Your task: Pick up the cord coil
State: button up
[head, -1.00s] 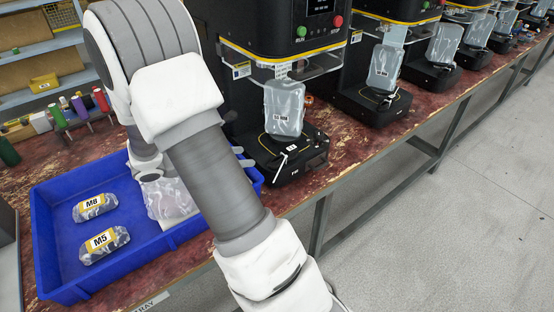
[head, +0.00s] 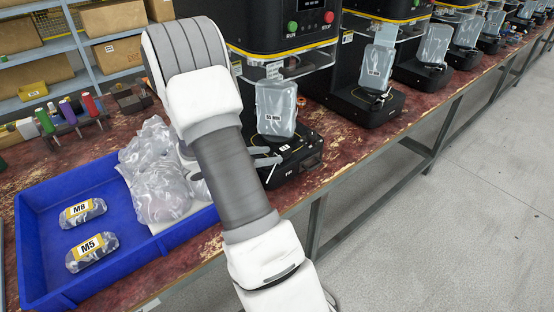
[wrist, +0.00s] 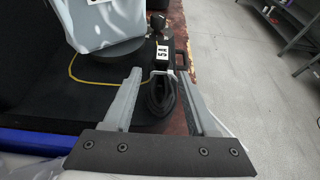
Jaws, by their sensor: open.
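In the wrist view, a dark cord coil (wrist: 161,96) with a pale tie around its top lies on the black base of the nearest seamer. My gripper (wrist: 159,76) is open, with one grey finger on each side of the coil in this view. I see no finger touching it; the height gap is hard to judge. In the head view my gripper (head: 273,157) reaches over the front of that seamer's black base (head: 308,160). I cannot make out the coil there, behind my arm and fingers.
A grey pouch (head: 277,108) stands upright on the seamer base just behind my gripper. A blue tray (head: 40,290) with bags marked M6 (head: 84,212) and M5 (head: 92,252) and clear plastic film (head: 158,185) is at left. More seamers line the bench; the floor at right is clear.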

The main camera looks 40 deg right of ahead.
aim_at(274, 155)
jog(key=b+x, duration=0.1)
jog(key=x, duration=0.3)
jog(key=shift+s+d+f, duration=0.1)
jog(key=shift+d+f, duration=0.2)
grip_shut()
